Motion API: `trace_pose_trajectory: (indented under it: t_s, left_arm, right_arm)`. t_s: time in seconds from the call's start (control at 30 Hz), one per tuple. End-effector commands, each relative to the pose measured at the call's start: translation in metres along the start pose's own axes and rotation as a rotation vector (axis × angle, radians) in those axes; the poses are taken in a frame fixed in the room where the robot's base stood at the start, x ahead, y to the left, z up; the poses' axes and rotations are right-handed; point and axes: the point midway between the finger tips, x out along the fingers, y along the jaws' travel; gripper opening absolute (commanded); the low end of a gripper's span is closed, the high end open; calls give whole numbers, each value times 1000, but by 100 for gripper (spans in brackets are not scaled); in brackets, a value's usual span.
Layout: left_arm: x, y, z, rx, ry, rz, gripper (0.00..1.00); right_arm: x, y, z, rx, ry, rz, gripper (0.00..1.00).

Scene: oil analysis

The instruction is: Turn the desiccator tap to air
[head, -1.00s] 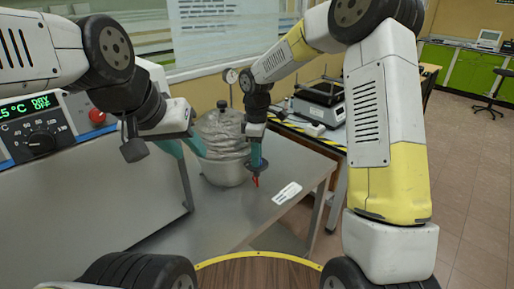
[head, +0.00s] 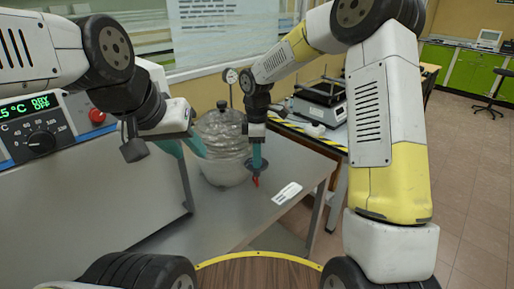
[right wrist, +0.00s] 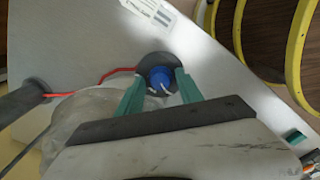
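The desiccator (head: 222,150) is a clear, rounded vessel with a lid knob, standing on the grey bench. In the right wrist view, a blue knob (right wrist: 160,78) with white marks sits on a dark round base, with a red line running to it from the left; I take it for the tap. My right gripper (right wrist: 161,88) points down beside the desiccator, its teal fingers on either side of the knob with small gaps visible. It also shows in the head view (head: 257,166), with a red part (head: 256,182) below it. My left gripper (head: 190,148) is open and empty, left of the desiccator.
A white label card (head: 287,193) lies on the bench right of the desiccator. An oven with a green display (head: 28,106) stands at the left. A round gauge (head: 231,76) is behind the desiccator. A side table with apparatus (head: 320,104) is at back right.

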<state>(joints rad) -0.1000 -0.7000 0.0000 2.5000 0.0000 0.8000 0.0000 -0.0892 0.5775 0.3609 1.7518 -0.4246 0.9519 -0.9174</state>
Motion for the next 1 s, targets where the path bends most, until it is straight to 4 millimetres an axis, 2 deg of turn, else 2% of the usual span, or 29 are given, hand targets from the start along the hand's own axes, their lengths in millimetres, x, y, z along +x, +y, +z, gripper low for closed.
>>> trace_pose_trajectory:
  t_s: [0.37,0.47,0.8,1.0]
  left_arm:
    - [0,0,0,0,0,0,36]
    - [0,0,0,0,0,0,36]
    - [0,0,0,0,0,0,36]
    - [0,0,0,0,0,0,36]
  right_arm:
    - [-3,0,0,1,1,1,50]
    - [-14,1,-1,1,2,3,50]
    - [-68,1,0,2,1,3,50]
    - [-78,0,0,1,1,0,50]
